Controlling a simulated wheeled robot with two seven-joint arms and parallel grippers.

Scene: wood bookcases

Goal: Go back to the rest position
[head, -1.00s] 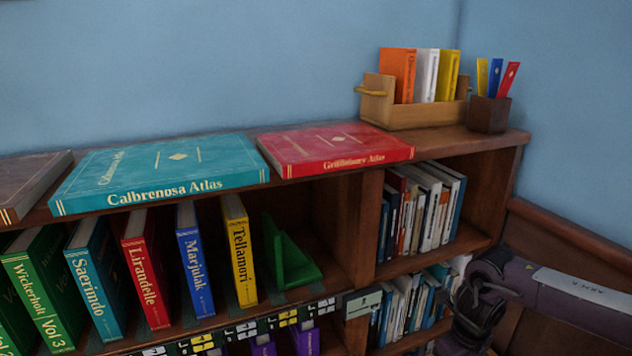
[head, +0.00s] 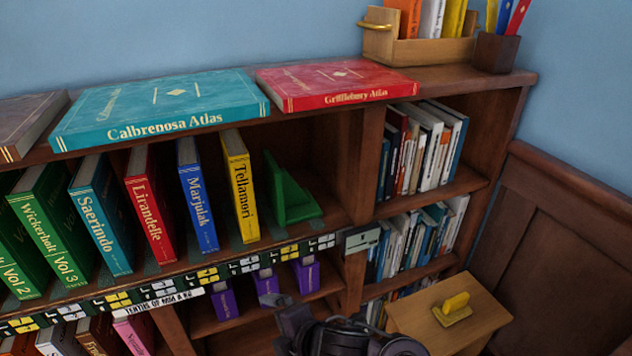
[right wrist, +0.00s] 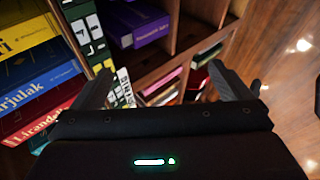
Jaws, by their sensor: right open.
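My right gripper (right wrist: 160,72) is open in the right wrist view, with its two dark fingers apart and nothing between them. In the head view, dark parts of my right arm show at the bottom centre, in front of the lower shelves, and the fingertips are not clear there. The wood bookcase (head: 357,190) fills most of the head view. My left gripper is in neither current view.
A row of upright books, including yellow Tellamori (head: 240,190), stands beside a green bookend (head: 290,195). The teal atlas (head: 160,108) and red atlas (head: 335,83) lie on top. Floor (right wrist: 285,60) shows clear.

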